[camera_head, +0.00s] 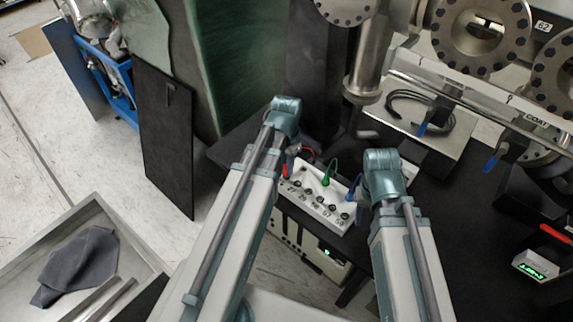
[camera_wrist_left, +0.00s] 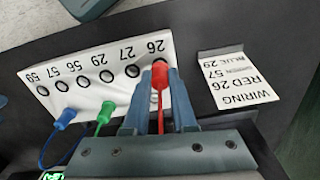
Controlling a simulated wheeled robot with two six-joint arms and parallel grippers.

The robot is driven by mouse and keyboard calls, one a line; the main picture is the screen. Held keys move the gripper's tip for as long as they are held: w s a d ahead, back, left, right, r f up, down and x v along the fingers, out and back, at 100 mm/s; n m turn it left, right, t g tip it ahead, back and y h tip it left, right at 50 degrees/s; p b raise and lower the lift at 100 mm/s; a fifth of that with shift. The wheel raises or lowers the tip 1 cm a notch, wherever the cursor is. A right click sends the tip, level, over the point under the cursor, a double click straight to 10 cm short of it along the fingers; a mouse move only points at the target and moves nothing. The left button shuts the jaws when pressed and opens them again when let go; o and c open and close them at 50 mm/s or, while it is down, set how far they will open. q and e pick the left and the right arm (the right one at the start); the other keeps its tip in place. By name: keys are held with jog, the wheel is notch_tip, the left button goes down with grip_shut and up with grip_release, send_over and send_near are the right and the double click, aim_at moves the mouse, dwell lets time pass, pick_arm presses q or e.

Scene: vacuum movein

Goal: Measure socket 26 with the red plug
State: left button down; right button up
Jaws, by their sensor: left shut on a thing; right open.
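The white socket panel (camera_wrist_left: 95,75) has a row of numbered sockets from 26 to 59. It also shows in the head view (camera_head: 318,207), between my two arms. My left gripper (camera_wrist_left: 160,90) is shut on the red plug (camera_wrist_left: 160,76), whose tip is at socket 26 (camera_wrist_left: 158,62) at the row's end. I cannot tell how deep the tip sits. In the head view my left gripper (camera_head: 287,150) covers that end of the panel. My right gripper (camera_head: 380,185) is open at the panel's other end, its fingers mostly hidden by the arm.
A green plug (camera_head: 326,180) and a blue plug (camera_head: 352,187) stand behind the sockets, with leads. A wiring card (camera_wrist_left: 236,80) pairs red with 26. A small green-lit display (camera_head: 535,265) is at right. Steel flanges (camera_head: 480,38) and pipes fill the back right.

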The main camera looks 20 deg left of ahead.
pick_arm(q)
jog(key=shift+f+b, duration=0.9)
jog(key=shift+f, duration=0.05)
pick_arm(e)
jog(key=shift+f, duration=0.95)
pick_arm(q)
jog(key=c, duration=0.6)
grip_release()
jog(key=shift+c, duration=0.2)
jog(key=shift+r, duration=0.15)
pick_arm(e)
jog(key=shift+r, duration=0.2)
pick_arm(q)
notch_tip(320, 180, up, 14)
jog(key=p, duration=1.4)
jog(key=shift+f, duration=0.2)
pick_arm(e)
notch_tip(320, 180, up, 14)
jog(key=shift+f, duration=0.2)
jog(key=shift+f, duration=0.1)
